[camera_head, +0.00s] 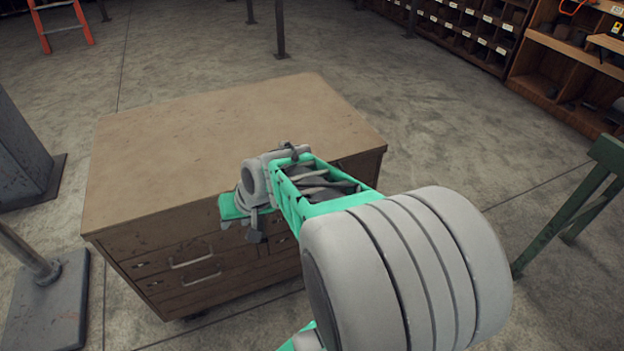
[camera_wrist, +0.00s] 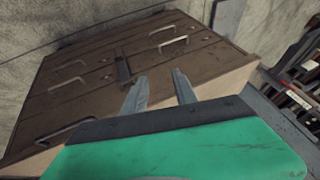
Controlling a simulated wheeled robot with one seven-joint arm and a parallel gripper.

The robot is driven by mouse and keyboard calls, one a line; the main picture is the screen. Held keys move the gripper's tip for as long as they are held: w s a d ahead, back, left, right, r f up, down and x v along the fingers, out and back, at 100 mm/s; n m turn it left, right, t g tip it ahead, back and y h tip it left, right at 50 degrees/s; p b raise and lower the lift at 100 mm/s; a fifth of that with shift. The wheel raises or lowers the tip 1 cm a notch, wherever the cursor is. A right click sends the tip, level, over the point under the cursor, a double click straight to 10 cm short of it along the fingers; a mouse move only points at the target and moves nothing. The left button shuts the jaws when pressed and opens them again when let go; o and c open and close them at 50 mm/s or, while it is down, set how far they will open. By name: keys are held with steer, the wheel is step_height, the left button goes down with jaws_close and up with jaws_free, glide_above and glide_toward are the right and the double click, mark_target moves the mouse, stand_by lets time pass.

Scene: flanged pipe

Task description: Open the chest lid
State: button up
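The chest is a brown wooden cabinet (camera_head: 180,265) with drawers and metal pull handles on its front. Its flat tan top (camera_head: 210,135) lies level and looks closed. In the wrist view the drawer front (camera_wrist: 80,95) fills the upper left, with several handles and a dark upright latch-like piece (camera_wrist: 123,68) in the middle. My gripper (camera_wrist: 159,75) shows two grey fingers apart with nothing between them, in front of the drawer face near that dark piece. In the head view my gripper (camera_head: 252,232) is at the cabinet's front edge, partly hidden by my wrist; contact cannot be told.
A grey post on a base plate (camera_head: 45,300) stands left of the cabinet. A green metal frame (camera_head: 570,210) stands at the right. Shelves with bins (camera_head: 560,75) line the back right. An orange ladder (camera_head: 62,25) is at the back left. Concrete floor around the cabinet is mostly clear.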

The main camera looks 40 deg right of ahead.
steer(key=w+d+f+m+t+h+b, duration=0.15)
steer(key=d+f+m+t, duration=0.35)
steer(key=d, duration=0.5)
steer(key=w+d+f+m+t+b, duration=0.1)
steer(key=w+d+f+m+t, duration=0.2)
steer(key=d+m, duration=0.5)
steer(key=s+d+f+m+t+h, duration=0.15)
steer(key=s+d+m+h, duration=0.35)
steer(key=d, duration=0.6)
steer(key=x, duration=0.8)
steer(key=shift+s+f, duration=0.1)
steer(key=shift+f, duration=0.3)
jaws_close()
